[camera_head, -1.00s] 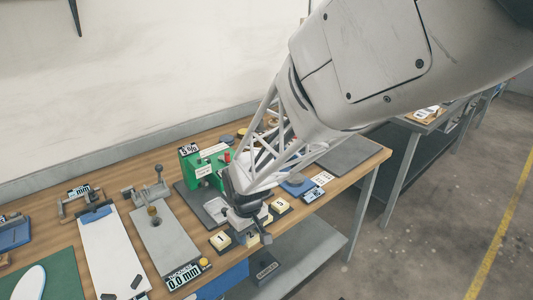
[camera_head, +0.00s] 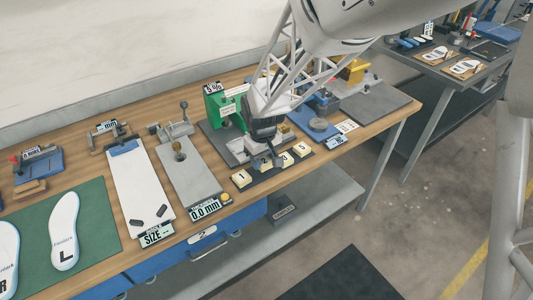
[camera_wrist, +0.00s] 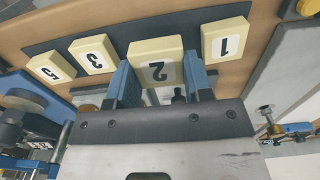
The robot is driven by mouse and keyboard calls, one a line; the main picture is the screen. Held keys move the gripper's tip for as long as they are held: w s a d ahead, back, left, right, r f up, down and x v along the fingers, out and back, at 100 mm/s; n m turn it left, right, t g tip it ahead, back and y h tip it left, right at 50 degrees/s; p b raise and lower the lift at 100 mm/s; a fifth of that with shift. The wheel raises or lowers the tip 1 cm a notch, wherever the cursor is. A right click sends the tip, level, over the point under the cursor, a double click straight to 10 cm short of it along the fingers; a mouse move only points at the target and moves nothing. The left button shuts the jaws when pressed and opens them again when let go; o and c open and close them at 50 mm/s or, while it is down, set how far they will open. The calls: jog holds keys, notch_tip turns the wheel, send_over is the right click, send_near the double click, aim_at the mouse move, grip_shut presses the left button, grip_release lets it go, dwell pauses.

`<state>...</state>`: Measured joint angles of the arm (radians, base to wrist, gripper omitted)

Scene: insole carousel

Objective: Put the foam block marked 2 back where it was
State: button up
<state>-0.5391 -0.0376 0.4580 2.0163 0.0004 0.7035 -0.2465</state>
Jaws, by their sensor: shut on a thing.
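The foam block marked 2 (camera_wrist: 156,62) is a pale yellow block with a black 2 on a white label. In the wrist view it sits between the two blue fingers of my gripper (camera_wrist: 158,78), which is shut on it. The block is in line between the blocks marked 1 (camera_wrist: 225,40) and 3 (camera_wrist: 93,54), over a dark strip (camera_wrist: 192,40). I cannot tell whether it touches the strip. In the head view my gripper (camera_head: 266,156) is over the row, partly hiding block 2 (camera_head: 264,163).
The block marked 5 (camera_wrist: 51,67) is beyond block 3. A green device (camera_head: 222,108) stands behind the row. The table's front edge is close.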

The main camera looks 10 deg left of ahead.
aim_at(262, 165)
jog(key=shift+w+a, duration=0.15)
jog(key=shift+w, duration=0.1)
jog(key=shift+f, duration=1.75)
jog(key=shift+f, duration=0.15)
jog(key=o, duration=1)
jog(key=shift+c, duration=0.2)
notch_tip(262, 165, up, 12)
jog(key=shift+r, duration=0.1)
